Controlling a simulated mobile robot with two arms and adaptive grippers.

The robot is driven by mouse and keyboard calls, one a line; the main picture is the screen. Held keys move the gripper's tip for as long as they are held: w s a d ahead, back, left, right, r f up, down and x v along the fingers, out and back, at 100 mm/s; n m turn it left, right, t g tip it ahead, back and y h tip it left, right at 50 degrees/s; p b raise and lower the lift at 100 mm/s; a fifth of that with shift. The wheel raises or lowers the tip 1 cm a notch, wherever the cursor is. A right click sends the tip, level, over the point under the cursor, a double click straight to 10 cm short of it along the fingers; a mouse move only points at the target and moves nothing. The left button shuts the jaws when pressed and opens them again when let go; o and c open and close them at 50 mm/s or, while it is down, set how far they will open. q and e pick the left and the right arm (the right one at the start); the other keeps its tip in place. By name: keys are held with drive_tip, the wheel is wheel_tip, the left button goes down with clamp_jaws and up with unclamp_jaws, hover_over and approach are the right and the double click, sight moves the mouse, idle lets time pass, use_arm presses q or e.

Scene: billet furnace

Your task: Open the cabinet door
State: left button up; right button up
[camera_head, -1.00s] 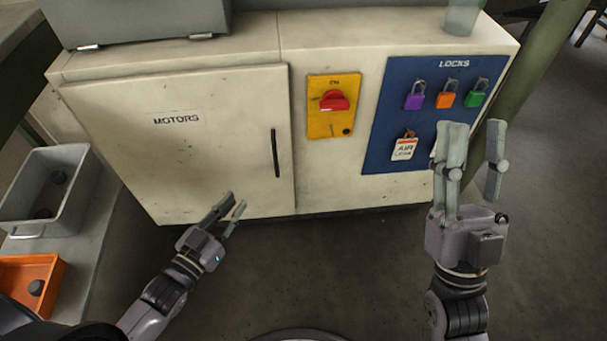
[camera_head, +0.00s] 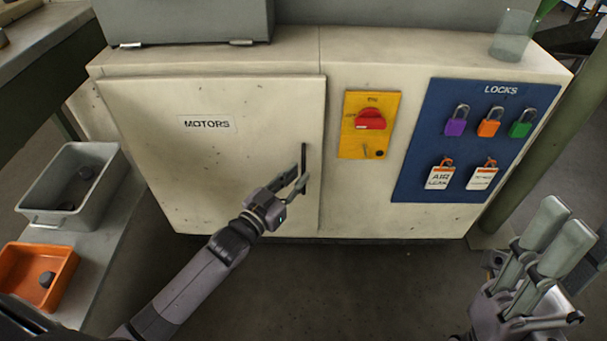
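The cabinet door (camera_head: 215,160) is a cream panel labelled MOTORS on the left part of the cabinet, and it looks closed. Its handle (camera_head: 304,152) is a dark vertical bar near the door's right edge. My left gripper (camera_head: 302,174) is at the lower part of the handle, its two fingers slightly apart with the bar appearing between them. The fingers partly hide the handle, and I cannot tell whether they touch it. My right gripper (camera_head: 556,236) is at the lower right, away from the cabinet, fingers apart and empty.
A yellow panel with a red rotary switch (camera_head: 371,118) is right of the door. A blue LOCKS board (camera_head: 410,165) holds padlocks and tags. A grey bin (camera_head: 40,190) and an orange tray (camera_head: 65,262) stand at left. The floor before the cabinet is clear.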

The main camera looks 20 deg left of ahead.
sight(302, 172)
use_arm(q)
drive_tip(key=shift+b+x, duration=0.4)
drive_tip(key=shift+x, duration=1.25)
drive_tip(key=shift+c, duration=0.5)
clamp_jaws()
